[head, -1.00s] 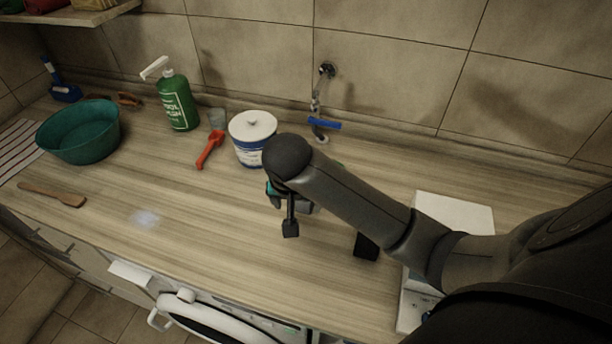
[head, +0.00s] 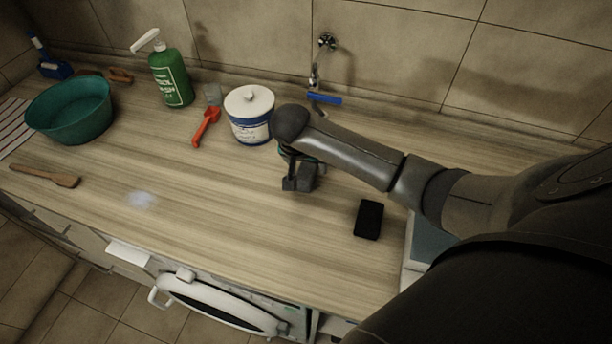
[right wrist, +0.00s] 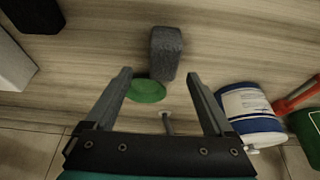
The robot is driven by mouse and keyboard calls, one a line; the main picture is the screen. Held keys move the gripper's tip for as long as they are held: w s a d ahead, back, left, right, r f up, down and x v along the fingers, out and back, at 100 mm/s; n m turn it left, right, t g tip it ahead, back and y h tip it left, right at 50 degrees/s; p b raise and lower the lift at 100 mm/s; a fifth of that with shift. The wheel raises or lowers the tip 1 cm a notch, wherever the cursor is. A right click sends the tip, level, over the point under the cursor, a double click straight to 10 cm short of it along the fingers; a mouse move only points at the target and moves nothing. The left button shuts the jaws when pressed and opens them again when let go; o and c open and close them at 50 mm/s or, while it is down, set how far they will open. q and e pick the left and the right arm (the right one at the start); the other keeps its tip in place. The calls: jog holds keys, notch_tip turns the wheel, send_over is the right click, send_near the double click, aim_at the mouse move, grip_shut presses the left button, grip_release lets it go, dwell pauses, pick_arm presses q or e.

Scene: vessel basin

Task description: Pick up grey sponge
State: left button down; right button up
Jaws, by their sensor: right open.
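The grey sponge (right wrist: 165,52) is a rough dark grey block on the wooden counter in the right wrist view. My right gripper (right wrist: 158,76) is open, with its two fingers on either side of the sponge's near end. No contact shows. In the head view the right gripper (head: 298,182) hangs low over the counter under my arm. A grey block beside the fingers there looks like the sponge (head: 308,177), partly hidden by the gripper. My left gripper is out of view.
A green disc (right wrist: 147,90) lies beside the sponge. A black block (head: 368,219) lies right.

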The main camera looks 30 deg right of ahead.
aim_at(306, 171)
jog(key=x, duration=0.3)
jog(key=shift+w+a+f+b, duration=0.15)
jog(key=shift+a+f+b, duration=0.15)
jog(key=shift+f, duration=0.15)
jog(key=shift+w+d+f, duration=0.15)
jog(key=shift+d+f, duration=0.1)
jog(key=shift+f, duration=0.4)
grip_shut()
jog(key=shift+r, duration=0.15)
notch_tip(306, 171, up, 20)
jog(key=p, duration=0.2)
